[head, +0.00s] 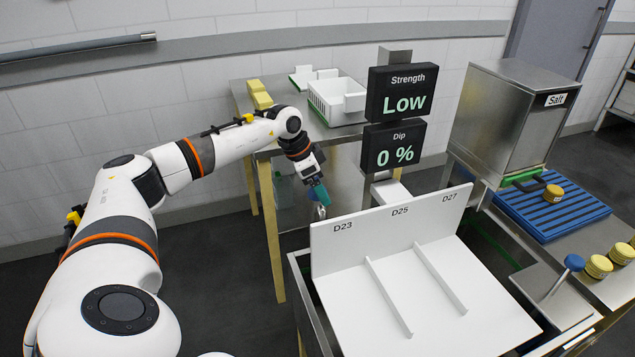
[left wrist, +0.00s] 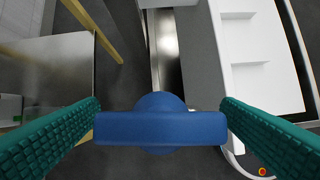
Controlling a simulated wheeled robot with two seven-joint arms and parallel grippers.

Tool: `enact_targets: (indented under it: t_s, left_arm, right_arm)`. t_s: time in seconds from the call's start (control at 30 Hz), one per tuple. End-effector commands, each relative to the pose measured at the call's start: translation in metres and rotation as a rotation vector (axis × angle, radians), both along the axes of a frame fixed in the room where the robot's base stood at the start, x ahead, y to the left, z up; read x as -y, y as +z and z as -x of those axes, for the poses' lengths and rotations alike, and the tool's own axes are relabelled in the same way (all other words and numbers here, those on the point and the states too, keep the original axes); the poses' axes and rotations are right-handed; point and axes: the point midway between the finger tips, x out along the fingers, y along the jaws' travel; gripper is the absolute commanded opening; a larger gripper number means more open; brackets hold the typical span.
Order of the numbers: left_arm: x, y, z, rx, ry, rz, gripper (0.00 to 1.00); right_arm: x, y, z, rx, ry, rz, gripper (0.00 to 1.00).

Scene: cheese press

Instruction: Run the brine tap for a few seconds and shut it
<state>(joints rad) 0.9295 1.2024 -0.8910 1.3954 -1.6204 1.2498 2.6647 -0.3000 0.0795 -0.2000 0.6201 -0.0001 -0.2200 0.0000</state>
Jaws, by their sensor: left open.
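The brine tap's blue handle (left wrist: 160,128) is a wide bar with a round hub, close in front of the left wrist camera. In the head view my left gripper (head: 319,194) points down beside the brine tank's left end and mostly hides the tap. I cannot see brine running. My right gripper is not in view.
Displays read Strength Low (head: 402,92) and Dip 0 % (head: 394,146). A white divided tray (head: 400,290) labelled D23, D25, D27 covers the tank. A steel Salt hopper (head: 505,115), blue rack (head: 560,215) and yellow cheeses (head: 598,266) stand right. A steel table (head: 250,90) stands behind my arm.

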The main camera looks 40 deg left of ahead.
Motion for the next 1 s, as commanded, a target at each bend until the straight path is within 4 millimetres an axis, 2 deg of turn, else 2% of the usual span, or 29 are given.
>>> enact_targets:
  t_s: [0.23, 0.5, 0.77, 1.0]
  left_arm:
    - [0.0, -0.001, 0.0, 0.0, 0.0, 0.0, 0.86]
    - [0.0, 0.0, 0.0, 0.0, 0.0, 0.0, 0.43]
    - [0.0, 0.001, 0.0, 0.0, -0.026, 0.001, 0.43]
    - [0.0, 0.003, -0.001, -0.001, -0.145, 0.003, 0.43]
  right_arm:
    - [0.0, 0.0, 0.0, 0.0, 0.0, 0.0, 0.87]
    - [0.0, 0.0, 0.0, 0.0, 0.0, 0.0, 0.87]
    - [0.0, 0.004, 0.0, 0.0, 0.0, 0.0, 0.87]
    - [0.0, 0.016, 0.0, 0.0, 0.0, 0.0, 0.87]
